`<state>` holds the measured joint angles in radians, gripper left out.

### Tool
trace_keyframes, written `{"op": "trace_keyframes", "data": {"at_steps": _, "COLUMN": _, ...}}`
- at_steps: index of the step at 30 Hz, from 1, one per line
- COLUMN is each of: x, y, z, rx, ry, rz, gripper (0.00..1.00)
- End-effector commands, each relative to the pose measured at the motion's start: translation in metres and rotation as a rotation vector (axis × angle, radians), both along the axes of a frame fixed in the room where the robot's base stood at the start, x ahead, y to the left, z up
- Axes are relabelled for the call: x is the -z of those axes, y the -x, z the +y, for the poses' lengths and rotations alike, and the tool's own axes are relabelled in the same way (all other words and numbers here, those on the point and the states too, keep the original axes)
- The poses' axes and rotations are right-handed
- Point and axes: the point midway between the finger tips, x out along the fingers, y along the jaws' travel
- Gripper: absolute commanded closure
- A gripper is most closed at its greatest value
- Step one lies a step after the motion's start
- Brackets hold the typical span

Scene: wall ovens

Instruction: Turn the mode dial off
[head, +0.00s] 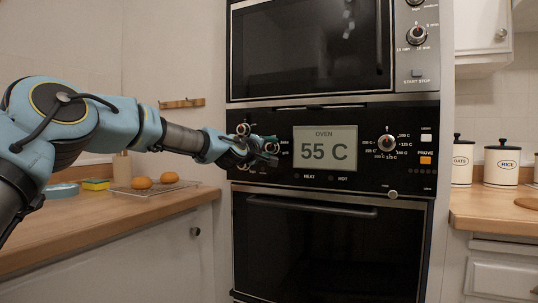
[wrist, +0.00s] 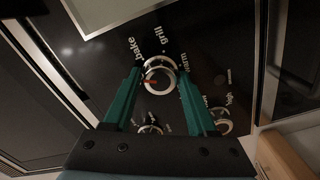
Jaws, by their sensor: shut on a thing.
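The mode dial (wrist: 160,80) is a round pale knob with a red mark on the oven's black panel. In the wrist view the words bake, grill and warm stand around it, and its red mark lies on the left side. My gripper (wrist: 160,70) has green fingers, one on each side of the dial, shut on it. In the head view my gripper (head: 271,154) is at the left part of the panel and hides the mode dial. The oven display (head: 325,149) reads OVEN 55 C.
Two small knobs (head: 243,129) (head: 250,170) sit close to my gripper, above and below. A temperature dial (head: 387,143) is right of the display. A microwave (head: 308,50) is above and the oven door handle (head: 311,207) below. A counter (head: 100,222) stands left.

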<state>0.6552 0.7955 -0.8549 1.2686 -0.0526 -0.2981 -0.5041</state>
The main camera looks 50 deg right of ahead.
Motion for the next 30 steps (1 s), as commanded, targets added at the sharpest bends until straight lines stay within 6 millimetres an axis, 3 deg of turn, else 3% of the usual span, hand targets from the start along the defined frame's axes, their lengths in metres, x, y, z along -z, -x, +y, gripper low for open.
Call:
{"op": "trace_keyframes", "data": {"at_steps": 15, "x": 0.0020, "y": 0.0002, "z": -0.0004, "rx": 0.001, "ry": 0.095, "rz": 0.363, "gripper": 0.98}}
{"op": "trace_keyframes", "data": {"at_steps": 30, "x": 0.0007, "y": 0.0002, "z": -0.0003, "rx": 0.001, "ry": 0.117, "rz": 0.450, "gripper": 0.98}}
